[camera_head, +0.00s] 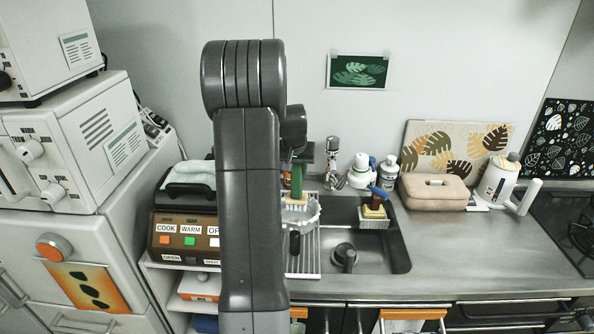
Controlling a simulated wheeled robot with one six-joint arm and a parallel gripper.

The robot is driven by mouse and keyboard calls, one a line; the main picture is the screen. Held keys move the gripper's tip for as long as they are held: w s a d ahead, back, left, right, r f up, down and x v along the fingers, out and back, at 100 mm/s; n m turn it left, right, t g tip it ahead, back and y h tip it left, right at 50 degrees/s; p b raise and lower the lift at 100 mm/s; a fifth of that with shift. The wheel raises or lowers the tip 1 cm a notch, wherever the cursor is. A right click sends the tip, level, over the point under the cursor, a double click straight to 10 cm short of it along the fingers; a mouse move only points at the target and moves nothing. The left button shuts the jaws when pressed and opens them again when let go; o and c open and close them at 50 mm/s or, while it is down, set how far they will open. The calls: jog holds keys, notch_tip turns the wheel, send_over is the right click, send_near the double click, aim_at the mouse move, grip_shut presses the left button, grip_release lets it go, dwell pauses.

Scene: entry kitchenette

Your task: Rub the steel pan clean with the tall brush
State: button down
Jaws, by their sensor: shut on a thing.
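My arm stands upright in front of the camera and hides part of the counter and sink. My gripper (301,160) shows only in part behind it, above the left side of the sink. It is shut on the green handle of the tall brush (297,180), which points down. The brush's pale bristles (293,204) are at the steel pan (306,218); I cannot tell whether they press on it. The pan sits on the drying rack (309,258) over the sink's left part, its dark handle toward me. My arm covers the pan's left side.
The sink basin (385,250) holds a dark drain piece. A caddy with a blue-handled, yellow tool (375,207) is at its back right. A faucet (333,160) and bottles (363,172) stand behind. An appliance (185,235) is left.

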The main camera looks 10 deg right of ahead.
jog(key=shift+r, duration=0.25)
notch_tip(320, 180, up, 5)
jog(key=shift+r+p, duration=0.1)
jog(key=shift+p, duration=0.8)
